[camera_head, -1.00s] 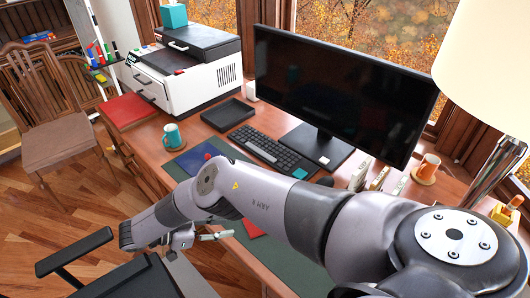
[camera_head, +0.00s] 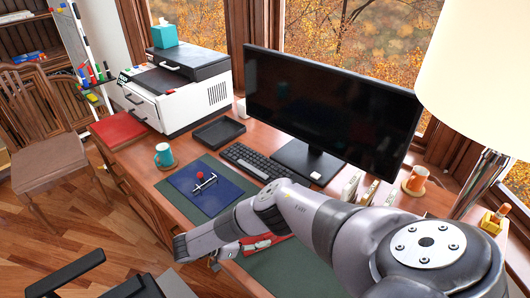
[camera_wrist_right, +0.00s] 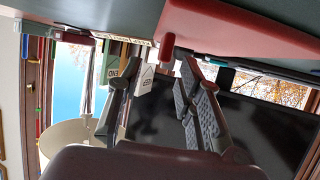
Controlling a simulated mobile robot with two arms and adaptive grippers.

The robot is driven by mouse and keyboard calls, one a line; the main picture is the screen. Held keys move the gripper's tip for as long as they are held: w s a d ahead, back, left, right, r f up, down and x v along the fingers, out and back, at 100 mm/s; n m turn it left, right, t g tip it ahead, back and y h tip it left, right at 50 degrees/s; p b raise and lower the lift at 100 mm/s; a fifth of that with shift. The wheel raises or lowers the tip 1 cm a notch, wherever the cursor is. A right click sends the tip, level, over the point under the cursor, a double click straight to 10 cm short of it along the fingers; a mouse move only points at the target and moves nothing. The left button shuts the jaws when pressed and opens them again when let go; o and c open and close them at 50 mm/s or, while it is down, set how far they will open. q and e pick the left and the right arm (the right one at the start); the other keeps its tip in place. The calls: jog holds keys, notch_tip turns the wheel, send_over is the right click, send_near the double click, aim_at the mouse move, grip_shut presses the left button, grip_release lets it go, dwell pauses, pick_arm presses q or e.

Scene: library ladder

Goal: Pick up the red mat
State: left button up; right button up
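A flat red rectangle (camera_head: 118,130), which looks like the red mat, lies on the desk's far left corner, left of the printer. Another red piece (camera_head: 262,243) shows partly under my right arm on the dark green desk mat (camera_head: 285,268); the arm hides much of it. In the right wrist view, a large red slab (camera_wrist_right: 245,28) lies against the green surface, close to the fingers. My right gripper (camera_head: 222,256) is low at the desk's front edge. In its wrist view the two fingers (camera_wrist_right: 160,98) are apart with nothing between them. My left gripper is not in view.
A blue mat (camera_head: 188,187) with a red-knobbed object, a teal mug (camera_head: 164,156), a black tray (camera_head: 218,133), a keyboard (camera_head: 252,163) and a monitor (camera_head: 330,105) stand on the desk. A printer (camera_head: 175,92) is at the back left. A chair armrest (camera_head: 68,268) is in front.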

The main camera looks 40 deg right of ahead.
aim_at(271, 235)
jog(key=x, duration=0.3)
jog(key=shift+d, duration=0.1)
jog(key=shift+w, duration=0.1)
grip_shut()
dwell(0.3)
